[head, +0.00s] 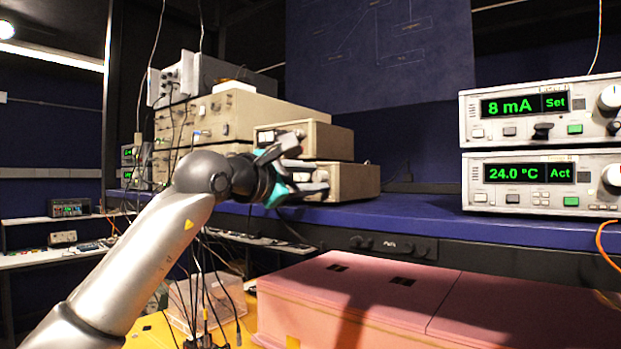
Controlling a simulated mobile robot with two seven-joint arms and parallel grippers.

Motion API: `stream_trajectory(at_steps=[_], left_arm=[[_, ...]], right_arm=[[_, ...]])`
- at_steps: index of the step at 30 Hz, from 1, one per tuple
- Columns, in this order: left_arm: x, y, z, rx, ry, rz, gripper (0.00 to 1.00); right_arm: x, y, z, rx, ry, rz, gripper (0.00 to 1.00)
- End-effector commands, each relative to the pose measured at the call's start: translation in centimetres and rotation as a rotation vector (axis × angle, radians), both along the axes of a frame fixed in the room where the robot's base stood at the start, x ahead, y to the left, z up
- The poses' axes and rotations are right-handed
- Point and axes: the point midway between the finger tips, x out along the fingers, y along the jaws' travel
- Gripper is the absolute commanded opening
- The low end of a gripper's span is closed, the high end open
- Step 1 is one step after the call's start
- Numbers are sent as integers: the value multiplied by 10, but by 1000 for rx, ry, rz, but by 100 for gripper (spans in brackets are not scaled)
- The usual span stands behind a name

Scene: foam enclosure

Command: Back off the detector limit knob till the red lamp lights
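My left gripper (310,166) is in front of the stacked beige instruments on the shelf, with its two fingers spread apart and nothing seen between them. Its arm comes in from the lower left. Whether it touches the beige boxes I cannot tell. No knob is readable as the detector limit knob. Two white knobs show at the right edge, one on the upper display unit (541,105) reading 8 mA Set, one on the lower display unit (531,180) reading 24.0 °C Act. I cannot make out a red lamp. My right gripper is not in view.
The blue shelf (430,213) is clear between the beige instruments (235,112) and the display units. Below it is a pink foam enclosure (390,290) with a closed top. A clear plastic box (190,298) and hanging black cables are at lower left. An orange cable hangs at right.

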Motion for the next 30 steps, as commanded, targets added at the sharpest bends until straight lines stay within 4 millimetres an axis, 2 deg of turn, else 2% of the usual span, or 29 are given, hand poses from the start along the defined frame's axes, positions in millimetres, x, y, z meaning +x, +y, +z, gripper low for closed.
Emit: stream_trajectory(at_steps=[2,10,23,30], left_arm=[[0,0,0,0,0,0,31],[0,0,0,0,0,0,0],[0,0,0,-11,8,0,0],[0,0,-1,-94,68,1,0]], right_arm=[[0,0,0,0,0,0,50],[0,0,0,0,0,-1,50],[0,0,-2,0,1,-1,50],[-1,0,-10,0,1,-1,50]])
